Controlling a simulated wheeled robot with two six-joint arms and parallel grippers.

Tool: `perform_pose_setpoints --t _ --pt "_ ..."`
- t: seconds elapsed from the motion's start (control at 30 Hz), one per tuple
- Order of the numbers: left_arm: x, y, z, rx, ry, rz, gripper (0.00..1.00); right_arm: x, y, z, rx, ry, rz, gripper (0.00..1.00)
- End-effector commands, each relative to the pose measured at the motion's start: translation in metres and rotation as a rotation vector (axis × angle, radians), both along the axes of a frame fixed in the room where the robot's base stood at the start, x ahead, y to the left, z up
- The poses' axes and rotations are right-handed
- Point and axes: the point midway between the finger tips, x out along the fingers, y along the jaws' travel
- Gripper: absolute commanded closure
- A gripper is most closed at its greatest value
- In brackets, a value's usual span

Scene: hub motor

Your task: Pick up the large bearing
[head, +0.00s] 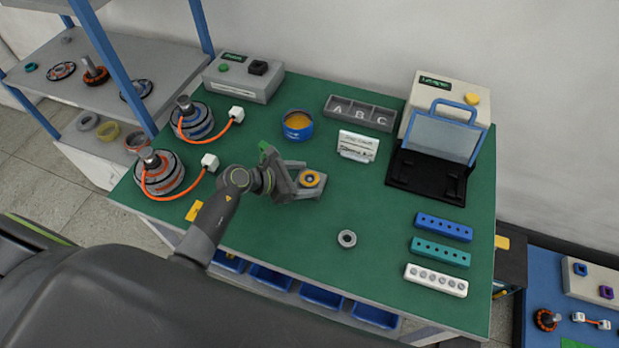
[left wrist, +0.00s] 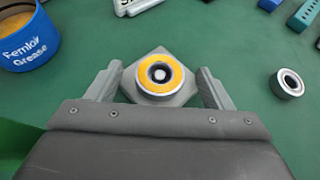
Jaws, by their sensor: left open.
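A round bearing with a yellow-orange face (head: 309,179) sits on a small grey block on the green table; it also shows in the left wrist view (left wrist: 161,74). My left gripper (head: 306,181) is open, with one finger on each side of the bearing and its block. In the left wrist view, gaps show between the fingers and the bearing. A plain grey metal bearing (head: 347,239) lies flat on the table, apart from the gripper; it also shows at the right of the left wrist view (left wrist: 288,83). I cannot tell by size alone which is the large one. My right gripper is not in view.
A blue grease tub (head: 298,126) stands behind the gripper, with a white sign (head: 357,146) to its right. Two hub motors with orange cables (head: 163,174) stand at the left. Socket strips (head: 436,280) lie at the right. The table's front middle is mostly clear.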

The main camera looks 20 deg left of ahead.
Motion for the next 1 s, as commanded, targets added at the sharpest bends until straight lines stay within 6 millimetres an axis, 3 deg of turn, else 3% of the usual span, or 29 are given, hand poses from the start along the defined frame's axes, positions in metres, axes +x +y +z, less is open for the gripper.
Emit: perform_pose_setpoints --t 0.1,0.5,0.77,1.0 --pt "0.000 0.000 0.000 0.000 0.000 0.000 0.27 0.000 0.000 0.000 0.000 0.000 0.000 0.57" --pt "0.000 0.000 0.001 -0.001 -0.001 0.000 0.79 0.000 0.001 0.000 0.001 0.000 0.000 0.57" --pt "0.000 0.000 0.004 0.000 -0.001 0.000 0.80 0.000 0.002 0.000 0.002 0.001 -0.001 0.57" --pt "0.000 0.001 0.035 0.000 -0.006 -0.002 0.80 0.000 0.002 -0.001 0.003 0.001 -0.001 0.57"
